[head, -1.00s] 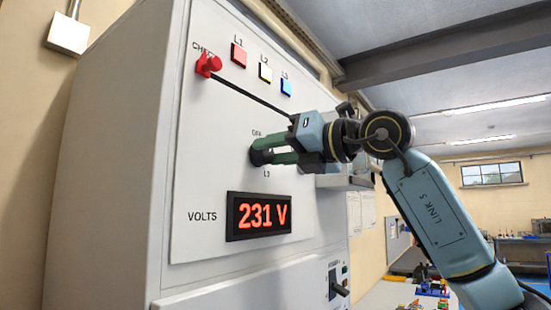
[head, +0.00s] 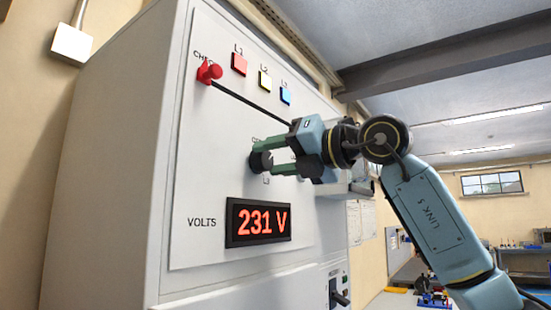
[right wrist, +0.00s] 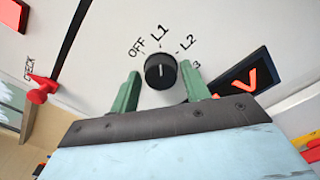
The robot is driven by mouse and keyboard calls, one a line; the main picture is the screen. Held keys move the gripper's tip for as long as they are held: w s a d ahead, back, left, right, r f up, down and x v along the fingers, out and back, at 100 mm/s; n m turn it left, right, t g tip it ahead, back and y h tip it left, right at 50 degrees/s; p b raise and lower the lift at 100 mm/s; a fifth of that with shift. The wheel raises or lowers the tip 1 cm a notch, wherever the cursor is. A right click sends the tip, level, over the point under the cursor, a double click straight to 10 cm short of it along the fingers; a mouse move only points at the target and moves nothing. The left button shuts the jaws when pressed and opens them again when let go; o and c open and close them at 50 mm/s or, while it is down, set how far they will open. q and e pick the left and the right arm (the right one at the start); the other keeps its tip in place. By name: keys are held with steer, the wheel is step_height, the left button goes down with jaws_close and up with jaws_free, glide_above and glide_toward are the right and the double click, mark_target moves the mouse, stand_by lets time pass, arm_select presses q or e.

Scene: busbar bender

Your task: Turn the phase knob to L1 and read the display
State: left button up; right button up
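The round black phase knob (head: 261,161) is on the white panel (head: 205,150). It also shows in the right wrist view (right wrist: 160,71), with OFF, L1, L2 and a partly hidden last label around its upper side. A pale mark on the knob appears to point up towards L1. The display (head: 258,219) reads 231 V in red beside the word VOLTS; only its corner shows in the right wrist view (right wrist: 246,78). My right gripper (head: 279,157) is open, its green fingers spread on either side of the knob with visible gaps. My left gripper is not in view.
A red CHECK plug (head: 208,73) sits at the panel's upper left, with a dark rod or lead running to behind my gripper. Red (head: 239,63), yellow (head: 265,80) and blue (head: 286,95) lamps line the top. A black handle (head: 340,293) projects lower right.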

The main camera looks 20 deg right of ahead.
steer(key=shift+o, duration=1.1)
steer(key=shift+s, duration=0.1)
steer(key=b+v, duration=0.3)
steer(key=v, duration=1)
steer(key=shift+b, duration=0.35)
